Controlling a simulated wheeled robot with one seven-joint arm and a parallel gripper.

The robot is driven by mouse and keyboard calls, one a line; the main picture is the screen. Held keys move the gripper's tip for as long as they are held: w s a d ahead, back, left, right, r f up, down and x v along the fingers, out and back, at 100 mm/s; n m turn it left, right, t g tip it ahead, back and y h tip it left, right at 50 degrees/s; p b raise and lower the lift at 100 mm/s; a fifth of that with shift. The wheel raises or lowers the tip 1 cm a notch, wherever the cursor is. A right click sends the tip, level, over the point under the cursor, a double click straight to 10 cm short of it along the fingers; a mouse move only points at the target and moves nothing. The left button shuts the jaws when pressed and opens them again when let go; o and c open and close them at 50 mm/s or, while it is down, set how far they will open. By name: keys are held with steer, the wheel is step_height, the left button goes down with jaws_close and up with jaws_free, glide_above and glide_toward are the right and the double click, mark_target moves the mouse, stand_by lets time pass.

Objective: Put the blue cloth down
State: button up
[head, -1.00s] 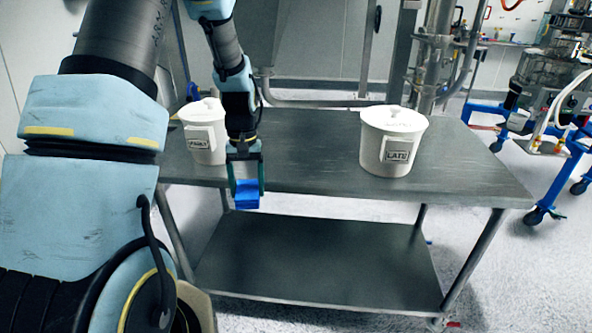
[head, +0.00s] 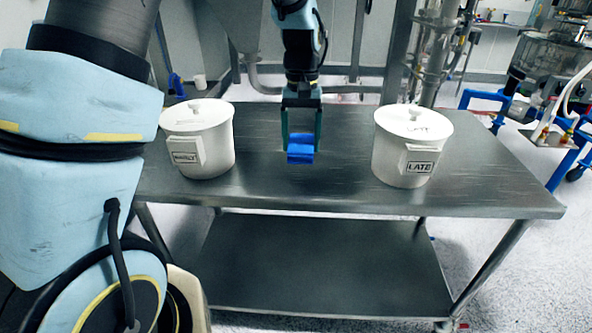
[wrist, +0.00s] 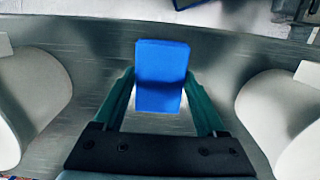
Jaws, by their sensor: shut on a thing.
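The blue cloth (head: 300,154) is a small, folded, block-like piece held between the fingertips of my gripper (head: 301,143). In the wrist view the cloth (wrist: 161,76) sits between the two green fingers of my gripper (wrist: 162,98). My gripper points down over the metal table (head: 320,185), between two white lidded tubs. I cannot tell whether the cloth touches the tabletop.
A white tub (head: 209,135) with a label stands on the table to the left. Another white tub (head: 400,135), labelled LATE, stands to the right. The tabletop between them is clear. A lower shelf (head: 320,265) is empty. Metal pipes (head: 440,50) rise behind the table.

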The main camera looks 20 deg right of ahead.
mark_target(301, 184)
step_height(301, 184, down, 9)
steer(key=shift+r+p, duration=0.15)
steer(key=shift+p, duration=1.05)
steer(key=o, duration=1.4)
